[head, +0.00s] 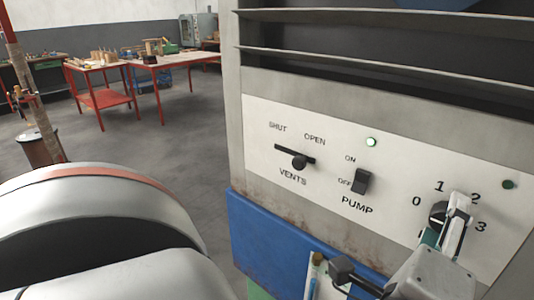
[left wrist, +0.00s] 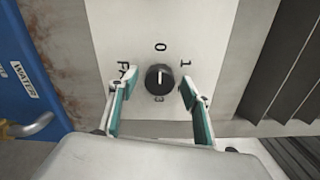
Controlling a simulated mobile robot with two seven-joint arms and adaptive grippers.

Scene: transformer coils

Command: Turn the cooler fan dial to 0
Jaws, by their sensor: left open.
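The cooler fan dial (head: 438,211) is a round black knob on the white control panel (head: 400,225), with 0, 1, 2 and 3 marked around it. In the left wrist view the dial (left wrist: 160,79) shows whole, and the white line on its face lies in line with the 0 at the top. My left gripper (head: 443,222) is open at the dial and partly covers it in the head view. In the left wrist view its two green-padded fingers (left wrist: 157,88) stand on either side of the dial, with gaps. My right gripper is not in view.
Left of the dial are the black PUMP switch (head: 361,182) and the VENTS lever (head: 297,160). A lit green lamp (head: 371,142) sits above the switch, a darker lamp (head: 508,184) at right. A blue panel (head: 275,250) lies below. Red workbenches (head: 103,98) stand far back; floor between is open.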

